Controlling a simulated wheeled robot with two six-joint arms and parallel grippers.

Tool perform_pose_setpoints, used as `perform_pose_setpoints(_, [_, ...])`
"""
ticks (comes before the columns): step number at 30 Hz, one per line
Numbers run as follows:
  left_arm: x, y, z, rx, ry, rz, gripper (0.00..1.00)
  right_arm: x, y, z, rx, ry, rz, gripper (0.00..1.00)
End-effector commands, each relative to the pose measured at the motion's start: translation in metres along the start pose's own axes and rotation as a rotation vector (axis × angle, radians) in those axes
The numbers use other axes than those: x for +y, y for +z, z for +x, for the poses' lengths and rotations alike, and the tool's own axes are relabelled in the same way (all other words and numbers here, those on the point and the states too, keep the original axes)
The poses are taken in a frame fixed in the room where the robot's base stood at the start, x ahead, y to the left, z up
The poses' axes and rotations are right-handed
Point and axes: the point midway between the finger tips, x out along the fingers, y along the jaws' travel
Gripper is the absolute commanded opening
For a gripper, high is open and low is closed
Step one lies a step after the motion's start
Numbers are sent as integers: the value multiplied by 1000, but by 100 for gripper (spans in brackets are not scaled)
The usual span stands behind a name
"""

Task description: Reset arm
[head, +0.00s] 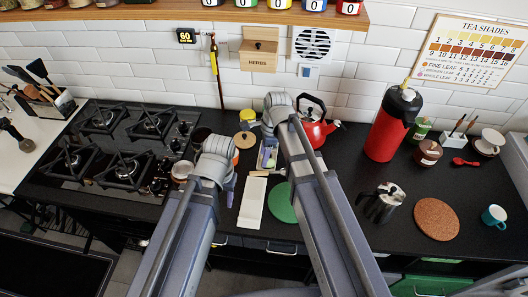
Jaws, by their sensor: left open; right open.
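My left arm reaches in from below, and its gripper end (215,162) is over the counter just right of the hob (125,150).
A white board (252,203) and a green round mat (282,205) lie between my arms. A red flask (392,125), a moka pot (382,203), a cork mat (436,218) and a teal mug (494,215) stand right. A shelf (200,12) runs above.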

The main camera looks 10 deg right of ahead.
Motion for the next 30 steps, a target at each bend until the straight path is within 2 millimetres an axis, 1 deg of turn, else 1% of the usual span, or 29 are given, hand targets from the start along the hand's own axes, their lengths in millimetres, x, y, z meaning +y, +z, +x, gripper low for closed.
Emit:
perform_pose_setpoints(8, [0,0,0,0,0,0,50,2,1,0,2,1,-15,53])
perform_pose_setpoints(11, [0,0,0,0,0,0,50,12,4,1,14,6,-117,53])
perform_pose_setpoints(14, [0,0,0,0,0,0,50,32,8,3,43,19,-336,53])
perform_pose_setpoints(17, [0,0,0,0,0,0,50,57,13,4,76,46,-631,53])
perform_pose_setpoints(18, [0,0,0,0,0,0,50,67,15,5,90,60,-754,53])
perform_pose_setpoints(24, [0,0,0,0,0,0,50,111,18,6,139,145,-1338,53])
perform_pose_setpoints(27, [0,0,0,0,0,0,50,128,18,5,152,191,-1579,53])
perform_pose_setpoints(30, [0,0,0,0,0,0,50,140,18,5,159,230,-1764,53])
